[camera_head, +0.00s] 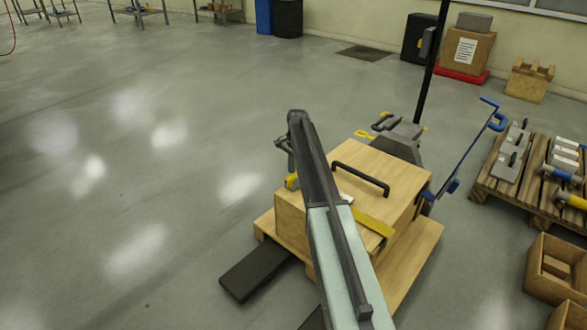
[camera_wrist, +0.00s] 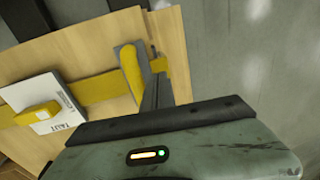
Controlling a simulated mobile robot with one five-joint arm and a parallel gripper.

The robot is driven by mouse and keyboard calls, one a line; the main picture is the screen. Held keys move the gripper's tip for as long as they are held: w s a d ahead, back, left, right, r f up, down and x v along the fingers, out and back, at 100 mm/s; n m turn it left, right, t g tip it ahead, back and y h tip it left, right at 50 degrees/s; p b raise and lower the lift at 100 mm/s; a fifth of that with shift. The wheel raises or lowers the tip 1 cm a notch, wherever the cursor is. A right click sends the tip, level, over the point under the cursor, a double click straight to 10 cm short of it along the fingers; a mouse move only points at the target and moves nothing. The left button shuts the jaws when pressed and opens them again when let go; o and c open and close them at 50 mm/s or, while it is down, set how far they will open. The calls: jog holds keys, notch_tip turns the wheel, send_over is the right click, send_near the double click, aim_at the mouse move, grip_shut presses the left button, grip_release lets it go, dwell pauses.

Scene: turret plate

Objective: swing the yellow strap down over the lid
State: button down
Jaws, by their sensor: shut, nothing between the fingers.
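A wooden crate (camera_head: 292,215) with a flat wooden lid (camera_head: 350,160) stands low in front of me. The yellow strap (camera_head: 372,222) runs across the lid, partly hidden by my arm; in the wrist view the strap (camera_wrist: 95,88) looks flat along the wood. A yellow upright piece (camera_wrist: 132,75) with a grey side stands at the strap's right end in the wrist view. My gripper (camera_wrist: 157,88) is shut and empty, just right of that piece; I cannot tell whether they touch. In the head view the gripper is at the crate's left side, mostly hidden behind my arm.
A black handle (camera_head: 361,178) rises from the lid. A white printed card (camera_wrist: 42,102) with a yellow block (camera_wrist: 37,113) lies by the strap. A pallet with tools (camera_head: 482,187) and open wooden boxes (camera_head: 550,275) stand at the right. The floor at left is clear.

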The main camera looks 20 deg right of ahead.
notch_tip(320, 180, up, 8)
jog(key=s+p, duration=0.1)
jog(key=p, duration=0.7)
jog(key=shift+d, duration=0.2)
jog(key=shift+f, duration=0.15)
jog(key=s+a+n, duration=0.3)
jog(key=s+a, duration=0.8)
jog(key=a, duration=0.4)
jog(key=s+a+n+g, duration=0.15)
jog(key=s+n, duration=0.35)
jog(key=s, duration=0.7)
jog(key=s+a+n, duration=0.3)
jog(key=s+n, duration=0.2)
jog(key=s, duration=0.7)
notch_tip(320, 180, up, 32)
jog(key=p, duration=3.2)
jog(key=shift+w+a+h, duration=0.25)
jog(key=shift+h, duration=0.05)
